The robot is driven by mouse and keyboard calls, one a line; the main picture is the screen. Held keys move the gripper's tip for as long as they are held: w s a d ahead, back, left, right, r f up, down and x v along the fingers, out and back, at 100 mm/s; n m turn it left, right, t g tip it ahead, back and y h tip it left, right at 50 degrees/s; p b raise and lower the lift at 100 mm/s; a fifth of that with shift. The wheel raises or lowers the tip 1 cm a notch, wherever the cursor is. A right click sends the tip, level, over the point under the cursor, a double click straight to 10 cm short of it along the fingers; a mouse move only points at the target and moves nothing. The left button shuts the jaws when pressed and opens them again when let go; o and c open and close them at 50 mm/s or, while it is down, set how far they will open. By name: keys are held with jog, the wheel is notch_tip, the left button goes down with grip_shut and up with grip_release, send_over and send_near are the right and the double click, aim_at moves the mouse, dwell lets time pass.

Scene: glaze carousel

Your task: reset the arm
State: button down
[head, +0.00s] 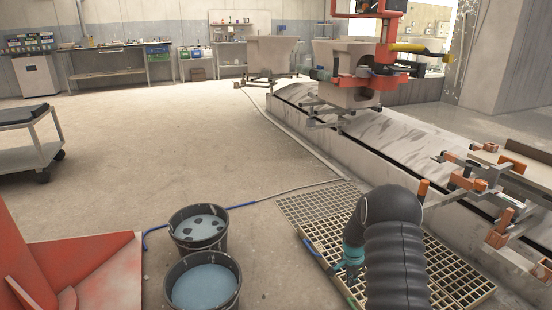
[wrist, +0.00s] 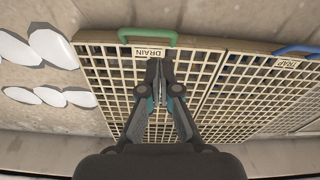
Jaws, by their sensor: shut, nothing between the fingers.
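My gripper (wrist: 164,88) is in the middle of the wrist view, with its two fingers together and nothing between them. It is over a tan grating labelled DRAIN (wrist: 106,82), which has a green handle (wrist: 148,36). I cannot tell how high above the grating the fingertips are. In the head view my dark arm comes up at the lower right, and part of the teal and black gripper (head: 350,262) shows left of it, over the grating (head: 458,290).
A second grating labelled TRAP (wrist: 255,85) with a blue handle (wrist: 297,49) lies beside the first. Two buckets (head: 198,228) (head: 202,284) of bluish liquid stand to the left. A raised conveyor (head: 400,150) with clamp fixtures runs along the right. Open floor (head: 190,130) lies beyond the buckets.

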jog(key=s+a+n+g, duration=0.2)
jog(key=s+n, duration=0.2)
jog(key=s, duration=0.3)
jog(key=s+a+r+n+t+p, duration=0.1)
jog(key=s+a+r+n+t, duration=0.1)
jog(key=s+r, duration=0.8)
jog(key=s+a+r+n+t+p, duration=0.1)
jog(key=s+a+r+n, duration=0.3)
jog(key=s+r, duration=0.6)
jog(key=s+a+r+n+t+y+p, duration=0.1)
jog(key=s+a+r+t, duration=0.3)
jog(key=s+r, duration=0.6)
notch_tip(320, 180, up, 12)
jog(key=a+n, duration=0.1)
jog(key=a, duration=0.1)
jog(key=shift+s+a+n, duration=0.35)
jog(key=shift+a+n, duration=0.05)
jog(key=shift+a, duration=0.1)
